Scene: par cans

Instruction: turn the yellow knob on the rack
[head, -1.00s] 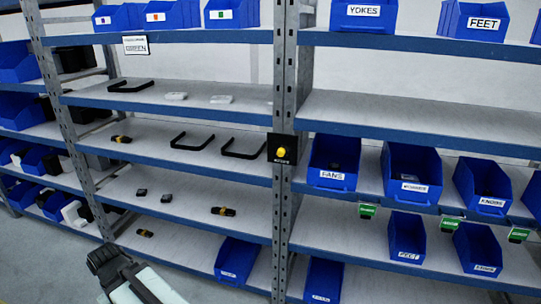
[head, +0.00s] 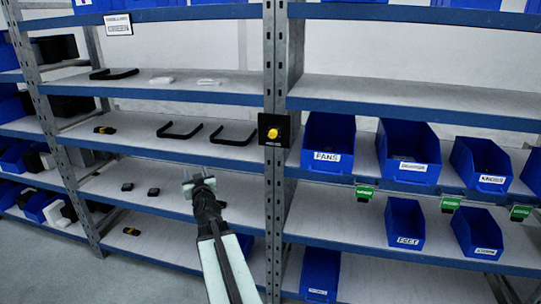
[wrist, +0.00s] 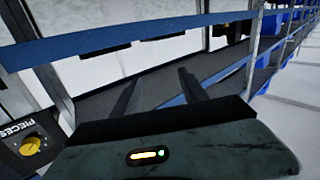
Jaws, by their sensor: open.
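The yellow knob (head: 273,133) sits on a small black plate (head: 263,139) fixed to the rack's middle upright. In the wrist view the yellow knob (wrist: 31,146) shows at the lower left, on the black plate with the word PIECES. My gripper (head: 200,184) is in front of the rack's lower shelves, below and left of the knob and apart from it. In the wrist view my gripper's two dark fingers (wrist: 158,92) stand apart with nothing between them. The gripper is open and empty.
The rack has grey shelves with blue front edges (head: 165,150). Black U-shaped handles (head: 205,133) lie on a shelf left of the upright. Blue bins, one labelled FANS (head: 328,145), stand to its right. The space directly before the knob looks clear.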

